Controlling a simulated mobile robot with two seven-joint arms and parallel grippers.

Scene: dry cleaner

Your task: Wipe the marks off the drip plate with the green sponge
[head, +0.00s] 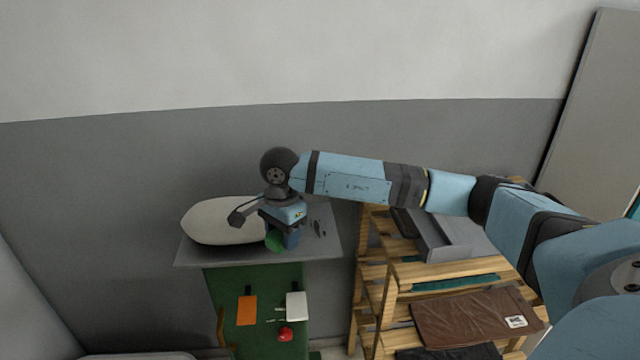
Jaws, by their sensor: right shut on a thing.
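My right gripper (282,236) is over the grey drip plate (322,250) and is shut on the green sponge (274,241). Only part of the sponge shows; the gripper hides the rest. I cannot tell whether the sponge touches the plate. Dark marks (318,228) show on the plate just right of the gripper. The part of the plate under the gripper is hidden. My left gripper is not in view.
A pale rounded pad (222,221) lies at the left of the plate. A wooden shelf (440,269) with a grey tray (455,240) and folded brown cloth (470,318) stands right.

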